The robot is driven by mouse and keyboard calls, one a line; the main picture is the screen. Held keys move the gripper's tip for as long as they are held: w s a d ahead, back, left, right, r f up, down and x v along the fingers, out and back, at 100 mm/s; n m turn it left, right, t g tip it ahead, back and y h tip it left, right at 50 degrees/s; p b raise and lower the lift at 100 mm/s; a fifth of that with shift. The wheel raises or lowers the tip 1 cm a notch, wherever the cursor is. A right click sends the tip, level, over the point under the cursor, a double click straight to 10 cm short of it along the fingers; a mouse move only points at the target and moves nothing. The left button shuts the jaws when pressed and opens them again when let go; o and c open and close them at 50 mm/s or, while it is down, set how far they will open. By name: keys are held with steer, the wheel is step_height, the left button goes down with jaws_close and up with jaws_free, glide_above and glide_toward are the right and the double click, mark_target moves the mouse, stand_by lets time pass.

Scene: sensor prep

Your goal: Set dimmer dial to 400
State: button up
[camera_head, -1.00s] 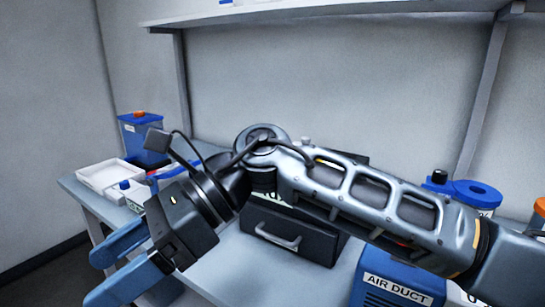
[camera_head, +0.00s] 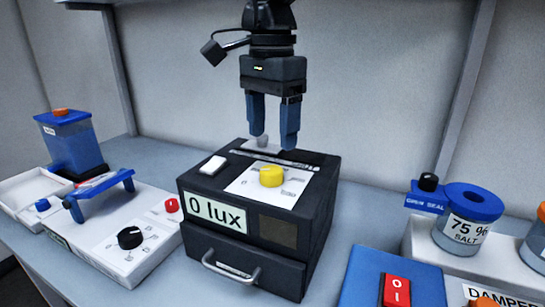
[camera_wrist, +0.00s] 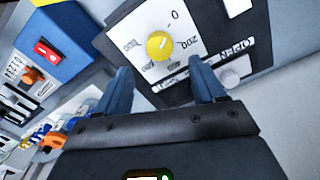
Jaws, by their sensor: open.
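The yellow dimmer dial (camera_head: 271,176) sits on a white scale plate on top of a black box (camera_head: 240,256) whose front display reads "0 lux". In the wrist view the dial (camera_wrist: 160,46) shows with scale marks, of which "0" and "200" are readable; others are too small to read surely. My gripper (camera_head: 273,142) points down above the rear of the box, behind the dial in the head view. Its blue fingers are apart with nothing between them. In the wrist view the gripper's fingertips (camera_wrist: 158,75) lie to either side below the dial, not visibly touching it.
A white unit with a black knob (camera_head: 130,238) and blue handle stands left, near a blue-lidded container (camera_head: 72,143). At right are a blue box with a red switch (camera_head: 396,290) and a salt jar (camera_head: 467,218).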

mark_target(271, 169)
steer(key=shift+s+f, duration=0.1)
steer(key=shift+f, duration=3.4)
steer(key=c, duration=1.1)
